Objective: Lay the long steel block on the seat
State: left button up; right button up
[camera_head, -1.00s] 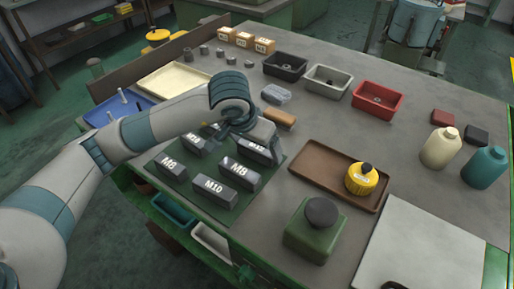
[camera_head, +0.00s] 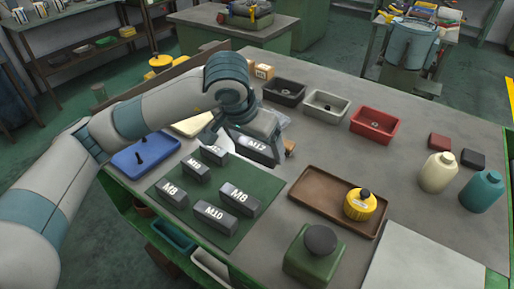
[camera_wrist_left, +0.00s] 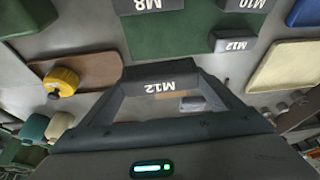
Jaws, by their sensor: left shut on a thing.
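My left gripper (camera_head: 258,132) is shut on a dark steel block marked M12 (camera_head: 258,148), held above the table near the back right edge of the green mat (camera_head: 240,225). In the left wrist view this M12 block (camera_wrist_left: 165,83) lies across between the two fingertips, clear of the mat (camera_wrist_left: 165,38). Other steel blocks rest on the mat: an M8 block (camera_head: 239,199), an M10 block (camera_head: 213,217), a second M8 block (camera_head: 172,192) and several in all. I cannot tell which thing is the seat. My right gripper is not in view.
A brown tray (camera_head: 310,199) with a yellow bottle (camera_head: 359,205) stands to the right. Black (camera_head: 284,91), grey (camera_head: 325,106) and red (camera_head: 375,126) bins line the back. A blue tray (camera_head: 130,163) is at left, a green container (camera_head: 314,258) in front.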

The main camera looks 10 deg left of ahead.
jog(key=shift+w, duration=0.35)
pick_arm(q)
jog(key=shift+a+r, duration=0.1)
jog(key=shift+r, duration=0.05)
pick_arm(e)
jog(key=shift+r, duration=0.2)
